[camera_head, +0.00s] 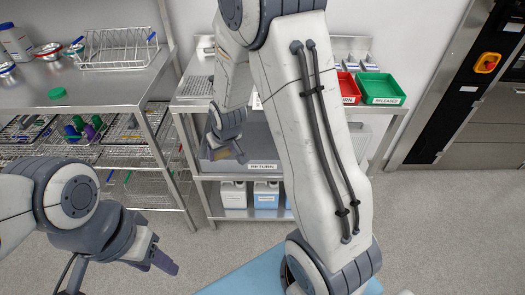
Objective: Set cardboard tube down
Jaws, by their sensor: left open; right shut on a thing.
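My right gripper (238,150) reaches down in the middle of the camera_head view, at the grey bin (264,166) labelled RETURN on the shelf unit's middle level. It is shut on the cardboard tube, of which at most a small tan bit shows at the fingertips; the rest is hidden. I cannot tell whether the tube touches the bin floor. My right forearm covers the bin's right part. My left gripper (163,262) is open and empty at the lower left, over the floor, apart from the shelves.
A steel table (95,80) at the left holds a wire rack (117,49) and bowls, with wire baskets below. Red (348,88) and green (381,88) bins stand on the shelf unit's top. White and blue jugs (266,195) stand below.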

